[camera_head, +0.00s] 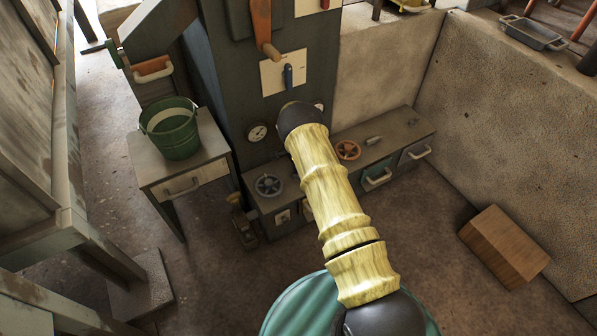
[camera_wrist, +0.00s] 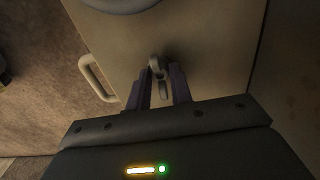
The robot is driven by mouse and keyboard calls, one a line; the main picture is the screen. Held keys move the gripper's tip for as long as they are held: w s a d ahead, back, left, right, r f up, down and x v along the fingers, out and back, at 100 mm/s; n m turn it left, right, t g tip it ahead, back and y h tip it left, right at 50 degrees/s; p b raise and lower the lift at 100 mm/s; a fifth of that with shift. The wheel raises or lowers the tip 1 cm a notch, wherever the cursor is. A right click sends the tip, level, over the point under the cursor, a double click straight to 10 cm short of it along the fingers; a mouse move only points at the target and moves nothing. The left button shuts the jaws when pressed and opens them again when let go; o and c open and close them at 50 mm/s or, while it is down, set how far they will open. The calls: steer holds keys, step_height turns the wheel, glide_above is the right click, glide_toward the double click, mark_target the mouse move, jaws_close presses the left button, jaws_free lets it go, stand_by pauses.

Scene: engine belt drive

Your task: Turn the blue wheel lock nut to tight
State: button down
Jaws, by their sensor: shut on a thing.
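In the wrist view my gripper (camera_wrist: 159,76) is shut on a small grey metal nut-like piece (camera_wrist: 157,64) in front of a pale flat panel. The dark fingers stand on either side of the piece. Part of a grey-blue rim (camera_wrist: 120,4) shows at the top edge. My gripper is hidden there behind my arm. I cannot tell how far the nut is turned.
An orange wheel (camera_head: 348,150) and a green drawer (camera_head: 376,176) are to the right of my arm. A green bucket (camera_head: 171,130) stands on a small table (camera_head: 215,151) at left. A wooden block (camera_head: 504,246) lies on the floor at right. A pale handle (camera_wrist: 94,80) is left of my fingers.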

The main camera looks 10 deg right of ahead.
steer(key=shift+a, duration=0.1)
steer(key=c, duration=1.3)
jaws_free()
steer(key=shift+o, duration=0.2)
step_height(320, 180, up, 17)
steer(key=p, duration=0.6)
steer(key=shift+r, duration=0.15)
